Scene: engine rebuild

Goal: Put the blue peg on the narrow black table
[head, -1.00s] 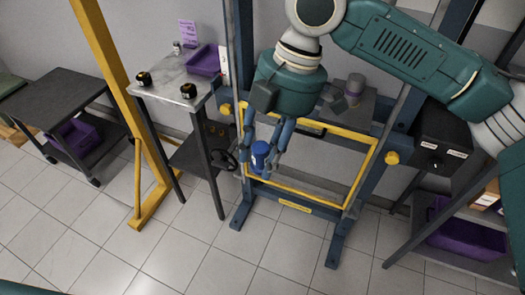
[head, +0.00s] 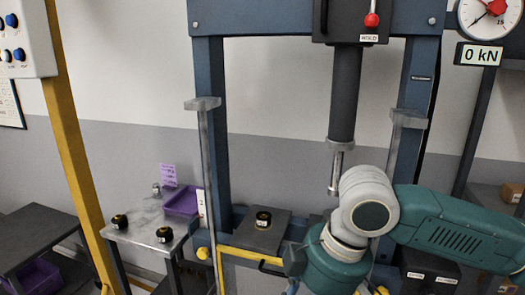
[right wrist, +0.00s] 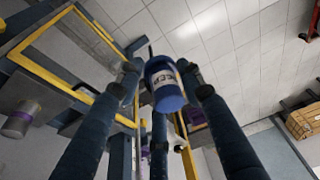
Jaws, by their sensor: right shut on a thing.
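The blue peg (right wrist: 166,92), a short blue cylinder with a pale lettered label, is between the fingers of my right gripper (right wrist: 161,78) in the right wrist view. The gripper is shut on it and holds it in the air near the press frame. In the head view, my right wrist hides the peg or it lies below the picture. A low black table (head: 38,236) stands at the far left of the head view; I cannot tell whether it is the narrow one. My left gripper is not in view.
The blue press frame (head: 210,120) with a yellow lower frame (head: 240,255) stands in the middle. A grey-topped table (head: 140,235) carries black knobs and a purple bin (head: 182,200). A yellow post (head: 75,160) stands between the tables. A wooden crate (right wrist: 305,118) is at right in the wrist view.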

